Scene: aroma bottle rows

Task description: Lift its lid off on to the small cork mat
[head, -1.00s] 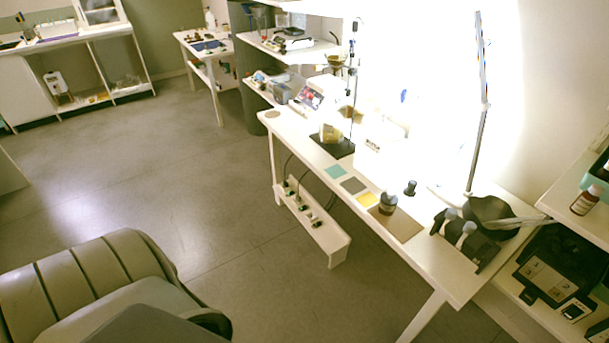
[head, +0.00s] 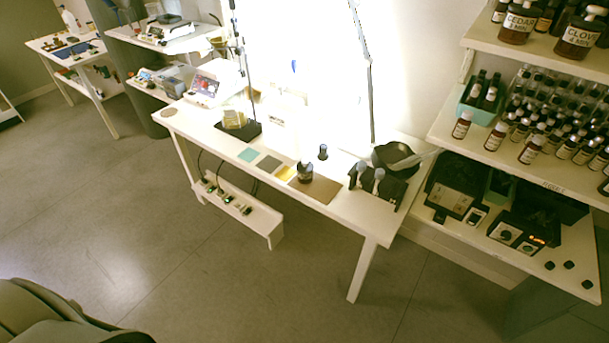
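A small round cork-coloured mat (head: 168,112) lies bare at the far left end of the white table in the head view. A larger brown mat (head: 322,190) lies near the table's front right edge. A small dark jar (head: 305,174) stands upright on it, towards its left side; whether it has a separate lid is too small to tell. A smaller dark bottle or knob (head: 323,152) stands behind it. Neither of my grippers is in view.
Teal (head: 249,155), grey and yellow squares lie left of the jar. A black rack (head: 378,186) and dark bowl (head: 395,156) stand to the right. Shelves at right hold many brown bottles, including a CEDAR bottle (head: 518,22). A low white bench (head: 245,225) stands below; open floor lies in front.

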